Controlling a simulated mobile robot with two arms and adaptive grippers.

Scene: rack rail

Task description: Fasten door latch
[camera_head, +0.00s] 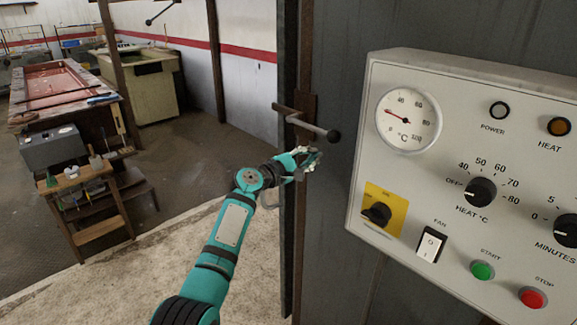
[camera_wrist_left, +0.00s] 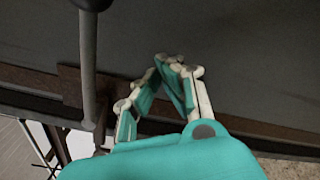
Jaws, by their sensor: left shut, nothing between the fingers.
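The door latch (camera_head: 308,122) is a grey metal bar with a black ball knob at its right end. It sits on a rusty brown plate (camera_head: 306,103) at the edge of the dark grey door panel (camera_head: 345,90), and the bar slopes slightly down to the right. My left gripper (camera_head: 316,157) is shut and empty just below the bar, apart from the knob. In the left wrist view the latch bar (camera_wrist_left: 88,65) stands to the left of my shut fingers (camera_wrist_left: 178,65), with a gap between. My right gripper is not in view.
A control panel (camera_head: 455,130) with a dial gauge, knobs and buttons juts out on the right, near the latch. A workbench (camera_head: 60,85) and a small wooden stand (camera_head: 90,195) are at the left. The concrete floor between is clear.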

